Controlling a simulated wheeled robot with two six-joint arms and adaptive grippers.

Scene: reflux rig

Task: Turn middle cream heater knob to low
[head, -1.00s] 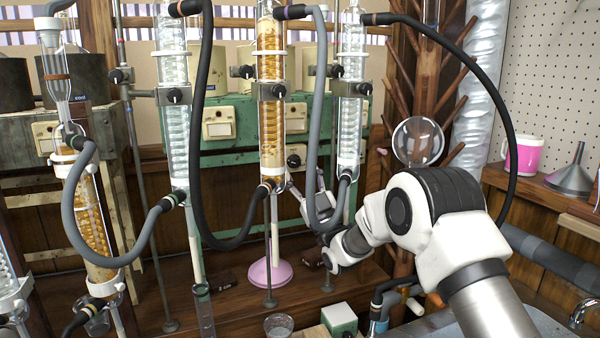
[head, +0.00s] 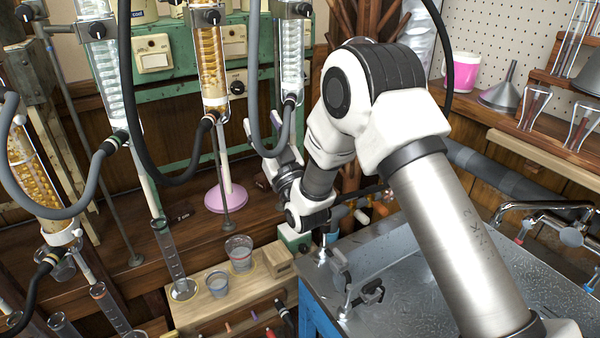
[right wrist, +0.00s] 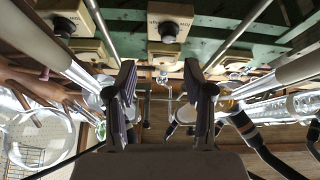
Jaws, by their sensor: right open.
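The middle cream heater (right wrist: 171,12) shows at the top centre of the right wrist view, with a dark round knob (right wrist: 168,32) on its front. Its markings are too small to read. A cream heater box with a black knob (head: 238,87) also shows in the head view, just right of the amber condenser. My right gripper (head: 268,135) is below and to the right of that knob, apart from it, partly behind a grey hose. In the right wrist view my right gripper (right wrist: 160,80) is open, with nothing between its fingers. My left gripper is out of view.
The amber condenser (head: 213,75), a clear condenser (head: 291,60) and a grey hose (head: 256,85) hang before the green frame (head: 185,85). A pink round base (head: 226,198), beakers (head: 239,252) and a metal sink bench (head: 420,275) lie below.

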